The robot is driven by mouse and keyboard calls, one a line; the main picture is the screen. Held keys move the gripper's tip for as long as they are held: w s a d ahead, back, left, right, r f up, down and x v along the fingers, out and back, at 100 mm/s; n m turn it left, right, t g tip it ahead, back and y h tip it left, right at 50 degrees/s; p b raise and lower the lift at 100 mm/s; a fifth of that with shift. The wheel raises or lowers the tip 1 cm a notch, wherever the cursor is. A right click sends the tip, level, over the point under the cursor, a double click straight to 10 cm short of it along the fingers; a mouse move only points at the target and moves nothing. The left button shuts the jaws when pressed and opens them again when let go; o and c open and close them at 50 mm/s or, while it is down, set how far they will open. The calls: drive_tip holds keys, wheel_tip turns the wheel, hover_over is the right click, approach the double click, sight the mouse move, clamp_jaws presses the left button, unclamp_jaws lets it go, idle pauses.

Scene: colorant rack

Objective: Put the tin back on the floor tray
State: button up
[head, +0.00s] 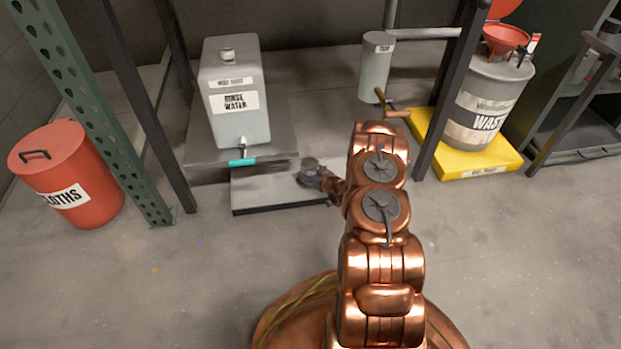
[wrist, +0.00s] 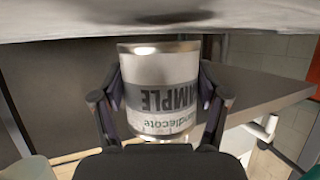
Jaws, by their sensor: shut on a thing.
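The tin is a small metal can with a white and grey label reading "SAMPLE". It sits between the two fingers of my gripper (wrist: 160,100) in the wrist view (wrist: 160,75), where its lettering looks upside down. In the head view the tin (head: 310,163) shows only as a small grey top beside my gripper (head: 316,178). The floor tray (head: 275,197) is a low, flat grey slab in front of the rinse water stand. My gripper and the tin appear over its right back part. I cannot tell whether the tin touches the tray.
A rinse water container (head: 233,125) with a teal-handled tap stands on a grey platform behind the tray. A dark rack post (head: 450,95) and a yellow pallet (head: 480,160) with a waste drum (head: 483,100) stand right. A red cloths bin (head: 70,180) stands left. The front floor is clear.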

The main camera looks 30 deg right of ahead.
wheel_tip(320, 180, down, 2)
drive_tip(key=shift+b, duration=0.4)
drive_tip(key=shift+r, duration=0.1)
drive_tip(key=o, duration=1.4)
drive_tip(key=shift+c, duration=0.2)
